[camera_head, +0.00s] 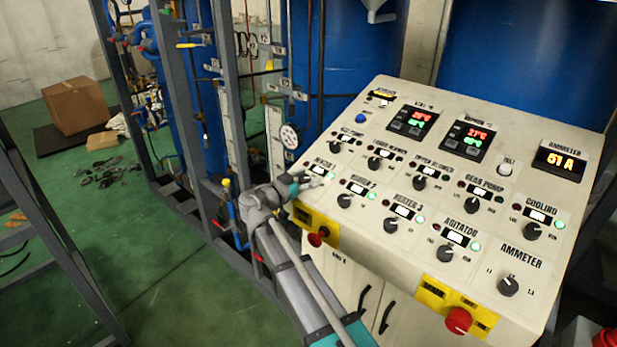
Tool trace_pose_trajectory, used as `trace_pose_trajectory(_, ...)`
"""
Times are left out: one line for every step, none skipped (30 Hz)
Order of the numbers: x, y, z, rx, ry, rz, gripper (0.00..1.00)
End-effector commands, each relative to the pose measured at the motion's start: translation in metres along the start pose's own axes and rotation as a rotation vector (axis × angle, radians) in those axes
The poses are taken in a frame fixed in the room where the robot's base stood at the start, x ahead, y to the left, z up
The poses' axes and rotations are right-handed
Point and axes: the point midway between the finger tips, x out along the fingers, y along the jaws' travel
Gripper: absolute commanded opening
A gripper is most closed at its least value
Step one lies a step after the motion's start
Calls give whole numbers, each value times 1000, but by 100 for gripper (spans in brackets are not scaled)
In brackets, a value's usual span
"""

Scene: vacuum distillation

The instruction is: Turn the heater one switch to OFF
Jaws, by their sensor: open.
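The heater one switch sits at the left end of the lower switch row on the slanted white control panel (400,275). Its label plate (320,170) and a lit green lamp (331,174) show, but its knob is mostly or wholly hidden by my gripper. My gripper (315,181) is at the panel's left edge, over the heater one spot, with its fingers pointing right. It is open. I cannot tell whether the fingers touch the knob or which way the knob points.
The heater 2 knob (344,200) and heater 3 knob (390,226) are close by to the right. A red stop button (318,237) on a yellow plate sits just below my gripper. Grey frame posts (232,110) and blue tanks (345,50) stand behind and left.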

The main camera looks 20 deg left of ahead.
Motion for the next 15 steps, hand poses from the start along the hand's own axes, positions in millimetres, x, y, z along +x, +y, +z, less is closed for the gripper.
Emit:
trace_pose_trajectory(3, 0, 0, 0, 0, 0, 70)
trace_pose_trajectory(4, 0, 0, 0, 0, 0, 70)
trace_pose_trajectory(5, 0, 0, 0, 0, 0, 70)
trace_pose_trajectory(5, 0, 0, 0, 0, 0, 70)
trace_pose_trajectory(5, 0, 0, 0, 0, 0, 70)
trace_pose_trajectory(6, 0, 0, 0, 0, 0, 70)
trace_pose_trajectory(6, 0, 0, 0, 0, 0, 70)
trace_pose_trajectory(5, 0, 0, 0, 0, 0, 70)
trace_pose_trajectory(5, 0, 0, 0, 0, 0, 70)
trace_pose_trajectory(5, 0, 0, 0, 0, 0, 70)
trace_pose_trajectory(5, 0, 0, 0, 0, 0, 70)
trace_pose_trajectory(5, 0, 0, 0, 0, 0, 70)
trace_pose_trajectory(5, 0, 0, 0, 0, 0, 64)
trace_pose_trajectory(5, 0, 0, 0, 0, 0, 59)
trace_pose_trajectory(5, 0, 0, 0, 0, 0, 51)
